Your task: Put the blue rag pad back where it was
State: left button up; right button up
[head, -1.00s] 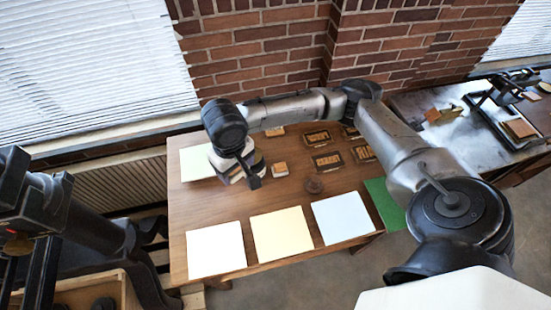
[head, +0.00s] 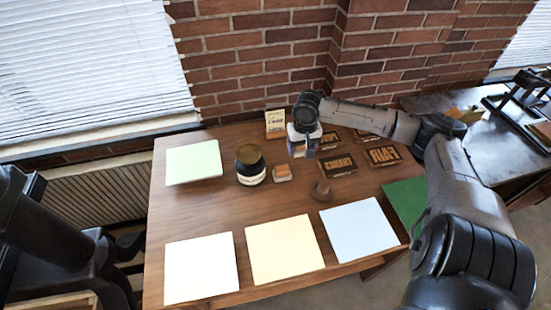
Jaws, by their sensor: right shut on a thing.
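My right gripper (head: 304,150) points down over the back middle of the table, between an orange-topped block and the dark lettered plates. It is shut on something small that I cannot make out. The gripper and arm hide the spot behind it. No blue rag pad can be told apart for sure. A pale blue square sheet (head: 358,229) lies flat at the right front of the table. My left arm (head: 50,215) is dark at the left edge, and its fingers are not clear.
A card box (head: 275,123) stands behind. Lettered plates (head: 337,164) and a small brown knob (head: 321,190) lie right. White (head: 200,268), cream (head: 284,249), green (head: 405,202) and pale green (head: 194,163) squares line the edges.

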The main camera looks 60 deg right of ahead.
jog(key=shift+w+d+f, duration=0.2)
jog(key=shift+w+f, duration=0.1)
jog(key=shift+f, duration=0.05)
jog(key=b, duration=0.3)
send_over(275, 156)
notch_tip(275, 156, down, 6)
jog(key=shift+d+f, duration=0.1)
jog(key=shift+f, duration=0.05)
jog(key=shift+s+f+b, duration=0.1)
jog(key=shift+f+b, duration=0.45)
jog(key=shift+f, duration=1.55)
jog(key=o, duration=0.8)
jog(key=shift+f, duration=0.1)
